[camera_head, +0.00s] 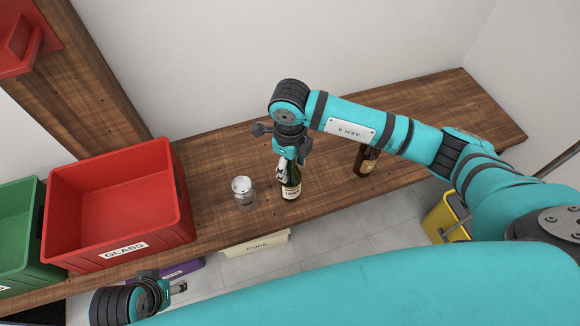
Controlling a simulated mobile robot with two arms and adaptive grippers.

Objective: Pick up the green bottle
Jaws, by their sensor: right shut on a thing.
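The green bottle (291,190) is dark green with a pale label and stands upright on the wooden counter (229,154). My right gripper (284,168) comes down from above and is shut on the bottle's neck; the fingers hide part of the neck and top. I cannot tell whether the bottle's base touches the counter. My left gripper (180,287) is low at the front left, in front of the counter and away from the bottle. Its fingers are small and partly hidden, so its opening is unclear.
A clear glass (243,192) stands just left of the bottle. A brown bottle (366,160) stands right, under my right arm. A red crate marked GLASS (125,249) and a green crate (17,233) sit left. Below are a CUPS bin (256,246) and a yellow bin (440,216).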

